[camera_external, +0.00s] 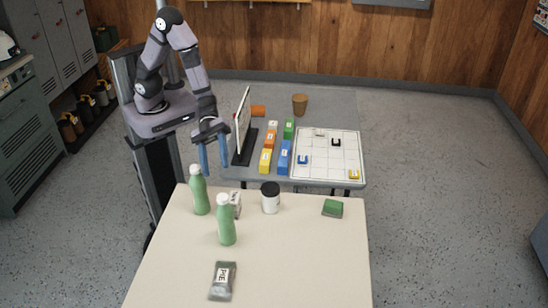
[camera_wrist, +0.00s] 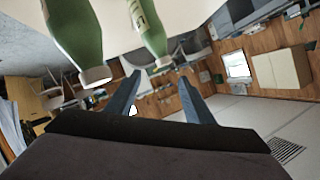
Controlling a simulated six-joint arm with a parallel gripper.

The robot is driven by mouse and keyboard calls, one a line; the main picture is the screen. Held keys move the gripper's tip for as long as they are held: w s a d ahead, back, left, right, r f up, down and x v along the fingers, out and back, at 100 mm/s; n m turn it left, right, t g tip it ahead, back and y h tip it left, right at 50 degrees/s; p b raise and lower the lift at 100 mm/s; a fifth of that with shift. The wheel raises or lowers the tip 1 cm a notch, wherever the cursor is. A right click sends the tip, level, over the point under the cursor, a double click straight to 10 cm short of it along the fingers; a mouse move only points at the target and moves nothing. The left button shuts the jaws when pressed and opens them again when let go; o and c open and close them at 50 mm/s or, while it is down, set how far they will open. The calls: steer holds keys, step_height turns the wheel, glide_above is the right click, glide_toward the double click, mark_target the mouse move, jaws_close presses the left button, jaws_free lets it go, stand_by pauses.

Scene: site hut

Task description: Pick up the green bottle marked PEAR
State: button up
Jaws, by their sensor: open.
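Two green bottles with pale caps stand on the cream table. One green bottle (camera_external: 199,192) is at its far left corner, and the other green bottle (camera_external: 226,222) is nearer the camera. No lettering on either is readable in the external view, so I cannot tell which is PEAR. The wrist view looks upside down. It shows a larger bottle (camera_wrist: 75,38) at upper left and a smaller bottle (camera_wrist: 150,35) with a partly visible, unreadable label. My gripper (camera_external: 215,168) is open and empty, fingers down, just beyond the far left bottle. Its fingers (camera_wrist: 159,80) also show in the wrist view.
The grey table (camera_external: 340,103) behind holds an upright panel (camera_external: 242,120), colored blocks and a grid board (camera_external: 328,165).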

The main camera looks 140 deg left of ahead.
mark_target(194, 174)
steer(key=s+d+h, duration=0.1)
steer(key=s+h, duration=0.1)
steer(key=s+d+f+h+b, duration=0.1)
steer(key=s+h, duration=0.1)
steer(key=s+d+n+h+b, duration=0.1)
steer(key=s+h, duration=0.1)
steer(key=shift+s+f+h, duration=0.25)
steer(key=shift+f+h, duration=0.05)
steer(key=shift+f, duration=0.1)
steer(key=shift+w+d+f+n+b, duration=0.1)
steer(key=shift+d+f+n+b, duration=0.2)
steer(key=shift+f, duration=0.35)
steer(key=shift+d+f+n+b, duration=0.15)
steer(key=shift+f+n, duration=0.25)
steer(key=shift+f, duration=0.25)
steer(key=shift+p+x, duration=0.9)
steer(key=shift+x, duration=1.45)
steer(key=shift+f, duration=0.1)
steer(key=shift+c, duration=0.3)
